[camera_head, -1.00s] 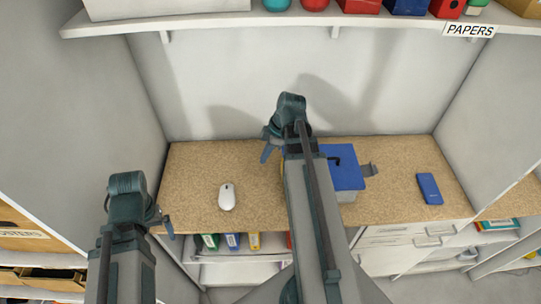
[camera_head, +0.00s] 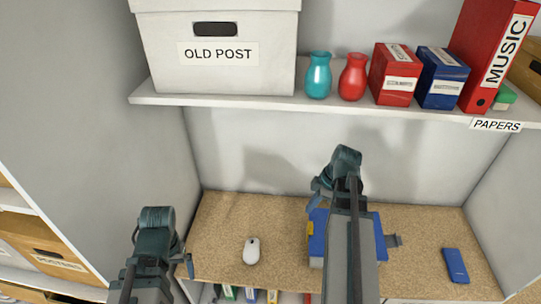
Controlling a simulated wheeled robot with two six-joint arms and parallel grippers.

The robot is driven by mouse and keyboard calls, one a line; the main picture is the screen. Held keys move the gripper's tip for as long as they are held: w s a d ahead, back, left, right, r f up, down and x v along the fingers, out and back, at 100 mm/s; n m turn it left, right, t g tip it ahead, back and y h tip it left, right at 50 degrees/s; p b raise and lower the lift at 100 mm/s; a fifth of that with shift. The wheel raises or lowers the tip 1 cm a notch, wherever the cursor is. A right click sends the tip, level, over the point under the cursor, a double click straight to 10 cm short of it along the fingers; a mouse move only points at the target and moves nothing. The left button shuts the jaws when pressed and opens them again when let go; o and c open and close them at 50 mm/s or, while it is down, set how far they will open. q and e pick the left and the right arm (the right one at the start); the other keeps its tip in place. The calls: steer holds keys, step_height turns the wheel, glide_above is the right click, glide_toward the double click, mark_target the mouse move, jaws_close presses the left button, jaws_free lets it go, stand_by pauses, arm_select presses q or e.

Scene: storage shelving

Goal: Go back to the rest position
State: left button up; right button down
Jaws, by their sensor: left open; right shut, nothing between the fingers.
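My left gripper (camera_head: 188,265) is at the lower left, in front of the wooden desktop's left end; it is open and empty, with part of it hidden behind its own wrist. My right gripper (camera_head: 318,195) appears above the blue-lidded box (camera_head: 317,245) and is shut with nothing in it. My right forearm covers the middle of that box. The fingertips of both grippers are only partly visible.
The desktop (camera_head: 218,230) holds a white mouse (camera_head: 252,251) and a blue phone (camera_head: 455,265). Above, a shelf (camera_head: 340,106) carries a white OLD POST box (camera_head: 220,75), two vases and several binders. Side panels bound the bay. Colored folders stand below the desktop.

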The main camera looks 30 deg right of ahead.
steer(key=s+a+f+m+h+b, duration=0.1)
steer(key=a+f+b, duration=0.4)
steer(key=a, duration=0.6)
steer(key=s+a+f+m+g+h+b, duration=0.1)
steer(key=a+f+m+b, duration=0.3)
steer(key=a, duration=0.6)
steer(key=s+a+f+m+g+h+b, duration=0.1)
steer(key=a+f+m+h+b, duration=0.1)
steer(key=a+f+b, duration=0.4)
steer(key=shift+a+f+m+b, duration=0.4)
steer(key=shift+a+f, duration=0.55)
steer(key=shift+a, duration=1.9)
steer(key=shift+s, duration=0.1)
